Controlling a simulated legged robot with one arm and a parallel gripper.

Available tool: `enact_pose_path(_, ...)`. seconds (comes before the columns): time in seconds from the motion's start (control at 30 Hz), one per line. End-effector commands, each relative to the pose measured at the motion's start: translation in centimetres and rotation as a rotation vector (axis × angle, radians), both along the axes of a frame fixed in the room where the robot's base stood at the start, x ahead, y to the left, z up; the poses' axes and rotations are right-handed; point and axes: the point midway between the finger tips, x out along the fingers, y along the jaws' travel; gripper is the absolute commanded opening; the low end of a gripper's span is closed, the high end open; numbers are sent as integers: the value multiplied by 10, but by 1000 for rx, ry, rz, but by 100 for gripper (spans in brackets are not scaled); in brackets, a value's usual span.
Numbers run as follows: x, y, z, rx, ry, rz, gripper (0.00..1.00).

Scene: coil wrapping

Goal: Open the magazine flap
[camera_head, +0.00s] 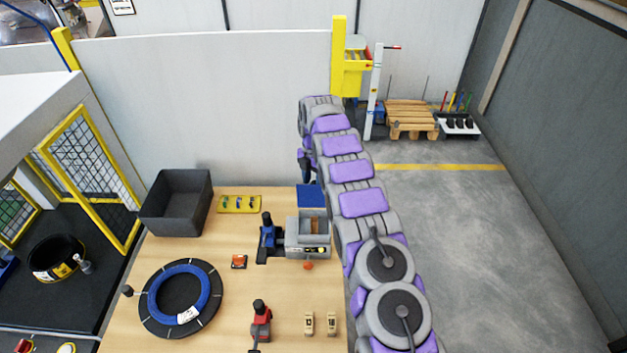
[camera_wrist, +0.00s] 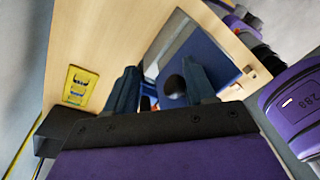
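The magazine is a grey box (camera_head: 307,238) on the wooden table in the head view. Its blue flap (camera_head: 311,195) shows at the box's back edge, and the box's top looks open, with a brown inside visible. In the wrist view the blue flap (camera_wrist: 213,58) lies beyond my fingers. My gripper (camera_wrist: 160,75) has its two dark blue fingers apart. A dark round knob shows between them, close to the right finger; I cannot tell if they touch. In the head view my gripper (camera_head: 305,166) is a dark shape above and behind the flap, partly hidden by my arm.
A blue device (camera_head: 268,240) adjoins the box's left side. A yellow tray (camera_head: 239,204) and a dark grey bin (camera_head: 176,203) stand further left. A blue coil (camera_head: 157,290) lies on a black disc. A red-and-black tool (camera_head: 261,325) stands at the front.

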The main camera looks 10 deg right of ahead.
Motion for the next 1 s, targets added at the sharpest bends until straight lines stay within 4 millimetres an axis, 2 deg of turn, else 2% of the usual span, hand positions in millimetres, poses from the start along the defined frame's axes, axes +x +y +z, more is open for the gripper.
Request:
enact_pose_path(0.13,0,-1,4,1,7,0,52)
enact_pose_path(0.33,3,-3,34,1,-9,0,52)
enact_pose_path(0.7,7,-2,75,1,-2,0,52)
enact_pose_path(1.0,11,-4,99,1,-3,1,52)
